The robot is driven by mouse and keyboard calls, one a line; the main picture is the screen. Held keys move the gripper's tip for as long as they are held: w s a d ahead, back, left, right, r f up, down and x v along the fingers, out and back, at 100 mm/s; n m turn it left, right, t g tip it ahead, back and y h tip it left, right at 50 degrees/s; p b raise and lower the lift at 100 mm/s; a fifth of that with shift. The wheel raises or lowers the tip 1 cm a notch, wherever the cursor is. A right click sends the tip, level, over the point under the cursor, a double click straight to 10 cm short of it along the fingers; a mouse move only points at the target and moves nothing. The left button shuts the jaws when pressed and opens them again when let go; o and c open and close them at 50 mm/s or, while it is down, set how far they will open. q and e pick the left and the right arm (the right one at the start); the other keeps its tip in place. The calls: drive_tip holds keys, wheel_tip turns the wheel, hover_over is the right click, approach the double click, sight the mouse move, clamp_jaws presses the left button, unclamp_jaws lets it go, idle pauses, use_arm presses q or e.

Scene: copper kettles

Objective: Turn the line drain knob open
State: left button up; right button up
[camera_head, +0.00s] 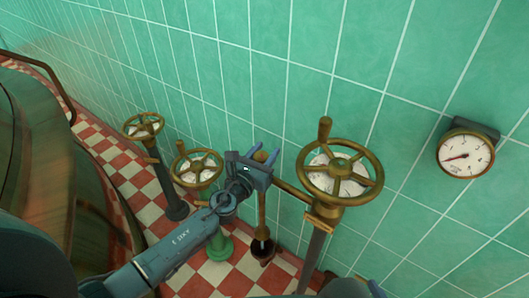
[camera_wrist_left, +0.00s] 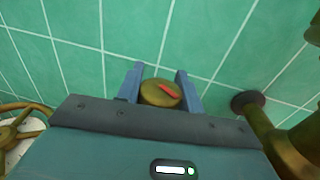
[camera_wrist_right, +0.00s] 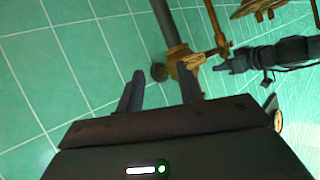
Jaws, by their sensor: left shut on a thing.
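The line drain knob is a round brass knob (camera_wrist_left: 160,93) with a red pointer mark. In the left wrist view it sits between the two blue fingers of my left gripper (camera_wrist_left: 160,85), which is shut on it. In the head view my left gripper (camera_head: 265,152) reaches the knob near the tiled wall and hides most of it. A brass pipe (camera_head: 262,215) runs down below it to a dark drain cup (camera_head: 262,249). My right gripper (camera_wrist_right: 160,90) is open and empty in the right wrist view, its fingers well apart.
A large brass handwheel (camera_head: 340,172) with a dial stands right of the knob. Smaller handwheels (camera_head: 197,168) and (camera_head: 143,126) stand to the left. A gauge (camera_head: 465,154) hangs on the wall at right. A copper kettle (camera_head: 60,180) fills the left side.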

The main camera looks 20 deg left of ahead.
use_arm(q)
drive_tip(key=c, duration=0.3)
drive_tip(key=shift+n+y+p, duration=0.3)
drive_tip(key=shift+y, duration=0.2)
drive_tip(key=n+y+p, duration=0.1)
drive_tip(key=n+y, duration=0.1)
drive_tip(key=y, duration=0.2)
drive_tip(key=shift+a+n, duration=0.15)
drive_tip(key=shift+n, duration=0.15)
drive_tip(key=shift+a+n+g+y+b, duration=0.2)
drive_tip(key=shift+n+y, duration=0.5)
drive_tip(key=shift+y, duration=0.35)
drive_tip(key=shift+a+n+g+y+b, duration=0.1)
drive_tip(key=shift+n+g+y, duration=0.1)
drive_tip(key=shift+n+y, duration=0.7)
drive_tip(key=shift+a+n+g+y+b, duration=0.15)
drive_tip(key=shift+n+y, duration=0.35)
drive_tip(key=shift+y, duration=0.75)
drive_tip(key=o, duration=1)
